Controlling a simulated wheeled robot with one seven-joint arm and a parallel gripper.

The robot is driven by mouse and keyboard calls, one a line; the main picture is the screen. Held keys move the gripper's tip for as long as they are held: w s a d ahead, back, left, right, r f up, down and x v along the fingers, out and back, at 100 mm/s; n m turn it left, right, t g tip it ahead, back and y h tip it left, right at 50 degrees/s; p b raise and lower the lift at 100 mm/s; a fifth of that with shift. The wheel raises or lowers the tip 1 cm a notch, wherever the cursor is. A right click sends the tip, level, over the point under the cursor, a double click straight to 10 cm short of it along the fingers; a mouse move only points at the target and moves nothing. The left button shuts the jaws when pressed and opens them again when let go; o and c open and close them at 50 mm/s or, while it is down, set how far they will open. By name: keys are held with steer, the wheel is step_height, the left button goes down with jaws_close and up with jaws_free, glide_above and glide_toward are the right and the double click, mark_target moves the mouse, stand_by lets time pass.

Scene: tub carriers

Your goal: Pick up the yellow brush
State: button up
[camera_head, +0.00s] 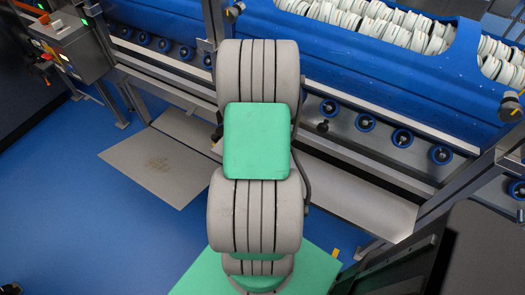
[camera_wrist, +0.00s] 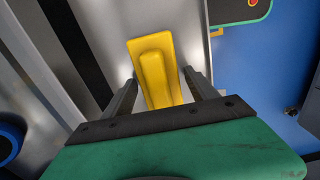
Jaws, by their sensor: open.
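The yellow brush (camera_wrist: 157,72) shows in the wrist view at the upper middle, a long yellow piece with a raised ridge along its middle. Its near end lies between the two dark fingers of my gripper (camera_wrist: 161,90). The fingers are apart, one on each side of the brush, with small gaps visible. I cannot tell how far below or between the fingertips the brush is. In the head view my arm covers the middle, and neither the brush nor my gripper can be made out there.
A blue tub (camera_head: 370,50) holding rows of white items stands on a roller conveyor (camera_head: 402,137) at the back. A control box (camera_head: 70,45) is at the upper left. The blue floor (camera_head: 120,215) is open at the left. A grey plate (camera_head: 160,165) lies below the conveyor.

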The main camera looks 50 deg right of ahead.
steer(key=c, duration=1.4)
steer(key=shift+r, duration=0.1)
steer(key=shift+r, duration=0.2)
step_height(320, 180, up, 2)
steer(key=shift+w+r, duration=0.1)
steer(key=shift+r, duration=0.05)
steer(key=s+r, duration=0.1)
steer(key=r, duration=0.1)
steer(key=s+a+r, duration=0.1)
steer(key=s+r, duration=0.1)
steer(key=s+a+r, duration=0.1)
steer(key=s+r, duration=0.1)
steer(key=shift+r, duration=0.35)
steer(key=s+a+r, duration=0.3)
steer(key=s+a, duration=0.1)
steer(key=s, duration=0.4)
steer(key=shift+r, duration=0.25)
steer(key=shift+w, duration=0.1)
